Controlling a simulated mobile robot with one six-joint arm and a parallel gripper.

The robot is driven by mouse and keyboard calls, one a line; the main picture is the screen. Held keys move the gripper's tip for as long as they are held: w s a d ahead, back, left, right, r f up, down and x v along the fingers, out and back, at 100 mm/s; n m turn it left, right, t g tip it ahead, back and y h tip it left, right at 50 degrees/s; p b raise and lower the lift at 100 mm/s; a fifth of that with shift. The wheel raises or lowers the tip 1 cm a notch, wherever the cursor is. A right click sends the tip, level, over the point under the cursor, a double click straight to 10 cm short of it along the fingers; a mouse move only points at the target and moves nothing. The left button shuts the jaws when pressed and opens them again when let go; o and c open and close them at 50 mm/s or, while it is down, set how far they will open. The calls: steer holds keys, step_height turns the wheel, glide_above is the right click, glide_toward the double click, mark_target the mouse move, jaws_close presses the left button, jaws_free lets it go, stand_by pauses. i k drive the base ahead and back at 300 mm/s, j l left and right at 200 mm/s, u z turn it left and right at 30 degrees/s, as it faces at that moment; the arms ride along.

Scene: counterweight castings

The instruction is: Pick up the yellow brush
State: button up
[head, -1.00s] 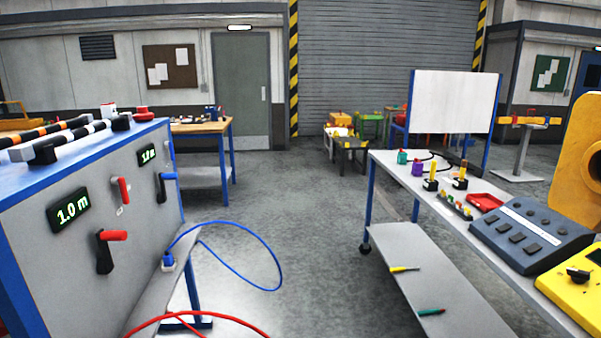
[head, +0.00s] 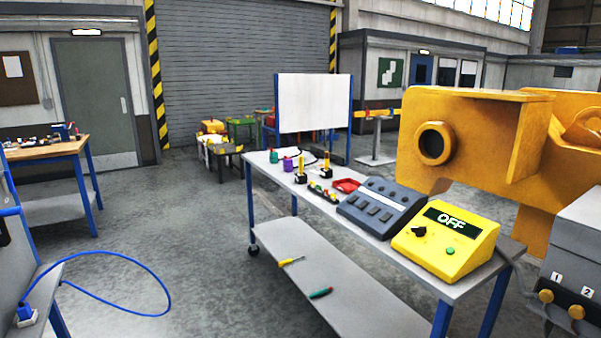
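A thin yellow-handled tool (head: 291,261) lies on the lower shelf of the grey and blue cart. It is too small for me to tell whether it is a brush or a screwdriver. Two small upright yellow pieces on black bases, a left one (head: 301,170) and a right one (head: 326,165), stand on the cart's top (head: 470,272). I cannot tell what they are. No thing in view is clearly a yellow brush. My gripper is not in view.
A green-handled tool (head: 321,293) shares the lower shelf (head: 330,266). The cart top also holds a red tray (head: 346,185), a grey keypad box (head: 383,208) and a yellow box reading OFF (head: 446,240). A blue cable (head: 150,268) loops at left. Floor between is open.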

mark_target(300, 159)
steer(key=i+j+u, duration=0.2)
steer(key=i, duration=0.4)
steer(key=i+j+u, duration=0.2)
steer(key=i, duration=0.4)
steer(key=l, duration=0.1)
